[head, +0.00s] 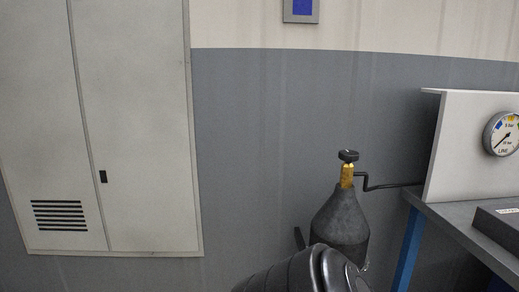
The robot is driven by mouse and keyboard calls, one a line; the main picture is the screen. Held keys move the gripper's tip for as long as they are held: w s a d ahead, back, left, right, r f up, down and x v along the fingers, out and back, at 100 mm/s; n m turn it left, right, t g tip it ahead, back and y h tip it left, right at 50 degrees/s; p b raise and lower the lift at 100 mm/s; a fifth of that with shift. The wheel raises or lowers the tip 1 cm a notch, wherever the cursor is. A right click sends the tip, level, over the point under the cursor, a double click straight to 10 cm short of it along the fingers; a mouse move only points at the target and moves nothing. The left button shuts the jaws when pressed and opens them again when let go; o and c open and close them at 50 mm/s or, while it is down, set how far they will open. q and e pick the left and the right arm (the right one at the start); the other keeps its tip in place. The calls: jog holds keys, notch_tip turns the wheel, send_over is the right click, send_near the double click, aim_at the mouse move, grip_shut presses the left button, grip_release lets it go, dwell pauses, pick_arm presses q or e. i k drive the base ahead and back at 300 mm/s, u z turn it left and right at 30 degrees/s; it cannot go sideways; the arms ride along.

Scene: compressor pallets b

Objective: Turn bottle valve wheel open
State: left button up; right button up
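A dark grey gas bottle (340,225) stands upright against the wall, right of the middle in the head view. A black valve wheel (348,155) sits on top of its yellow valve body (347,175). A thin black pipe (390,186) runs from the valve to the right. Nothing touches the wheel. A black, rounded part of my own arm shows at the bottom edge, in front of the bottle's lower part and hiding it. I make out neither gripper in this view.
A workbench (450,215) with a blue leg (408,250) stands right of the bottle, bearing a white panel (465,140) with a round gauge (502,134). A dark box (500,228) lies on it. A tall cabinet (140,120) stands left; bare grey wall (260,140) lies between.

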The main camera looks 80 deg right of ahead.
aim_at(348, 156)
jog(key=z, duration=1.8)
